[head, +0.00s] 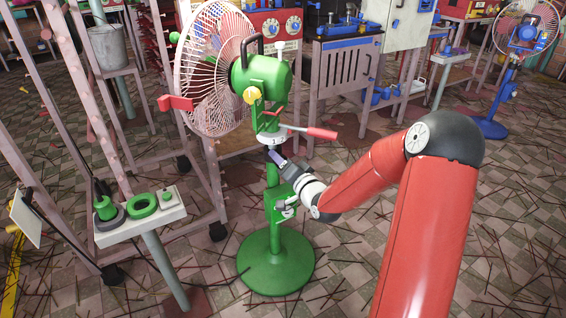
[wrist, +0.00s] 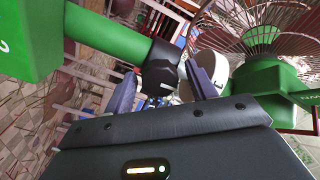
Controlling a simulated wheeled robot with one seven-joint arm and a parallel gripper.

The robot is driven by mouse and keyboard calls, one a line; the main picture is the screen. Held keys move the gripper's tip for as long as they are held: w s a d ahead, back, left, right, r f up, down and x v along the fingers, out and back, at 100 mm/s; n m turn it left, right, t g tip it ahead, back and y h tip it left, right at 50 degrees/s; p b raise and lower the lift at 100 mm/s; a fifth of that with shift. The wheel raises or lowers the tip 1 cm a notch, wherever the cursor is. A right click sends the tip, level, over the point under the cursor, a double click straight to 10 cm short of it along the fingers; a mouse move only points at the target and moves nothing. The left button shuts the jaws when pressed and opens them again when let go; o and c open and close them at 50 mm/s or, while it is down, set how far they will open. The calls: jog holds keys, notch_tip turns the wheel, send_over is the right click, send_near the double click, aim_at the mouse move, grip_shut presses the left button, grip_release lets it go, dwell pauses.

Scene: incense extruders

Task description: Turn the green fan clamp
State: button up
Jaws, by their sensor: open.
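The green fan (head: 262,75) stands on a green pole and round green base (head: 276,262). In the wrist view its pole (wrist: 112,32) runs into a black clamp (wrist: 160,68), with a white disc (wrist: 212,66) beyond it. My gripper (head: 274,154) is at the top of the pole, just below the fan head. In the wrist view my gripper (wrist: 162,84) is open, one finger on each side of the black clamp. I cannot tell whether the fingers touch it. In the head view the clamp is mostly hidden by my gripper.
A red-handled lever (head: 322,133) sticks out right above my gripper. A green box (head: 280,206) sits on the pole beneath it. A small white stand (head: 140,216) with green rings is at left. A blue fan (head: 505,75) stands far right. Thin sticks litter the floor.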

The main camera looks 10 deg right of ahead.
jog(key=v, duration=0.7)
jog(key=shift+s, duration=0.35)
jog(key=shift+d, duration=0.1)
jog(key=s+a+r+n+g+h, duration=0.1)
jog(key=s+r+n+g+h, duration=0.1)
jog(key=s, duration=0.7)
jog(key=s+a+r+n+g+h, duration=0.1)
jog(key=s+r+g, duration=0.4)
jog(key=s, duration=0.5)
jog(key=s+a+r+n+g+h, duration=0.1)
jog(key=s+r+n+g+h, duration=0.1)
jog(key=s, duration=0.8)
jog(key=r+n+g, duration=0.1)
jog(key=g, duration=0.1)
jog(key=shift+r+n+g+h, duration=0.25)
jog(key=shift+n+g+h, duration=0.05)
